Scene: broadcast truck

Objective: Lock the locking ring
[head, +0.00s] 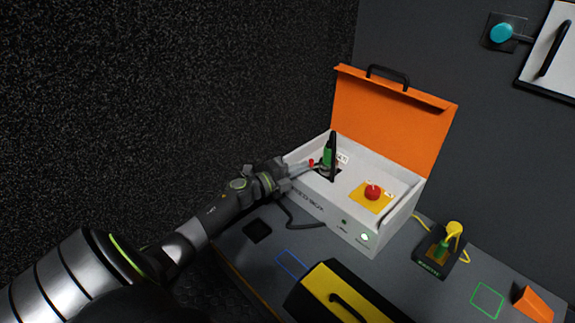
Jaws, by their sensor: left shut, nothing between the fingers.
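A white box (325,216) with a raised orange lid (385,118) stands on the grey table. Inside it, at the left, a green part (328,154) with a black upright piece (334,147) stands by a dark slot. The locking ring cannot be told apart clearly; it may be the dark curved part around the foot of the green part. My left gripper (314,167) reaches over the box's left wall. Its shut, empty fingertips are close beside the green part. Whether they touch it I cannot tell. A small red spot shows next to the fingers.
A red knob (373,191) on a yellow plate sits in the box's right half. A yellow-and-black case (335,300) stands in front. A dark block with a yellow plug (453,230) and an orange wedge (533,304) are at right. The wall rises close behind.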

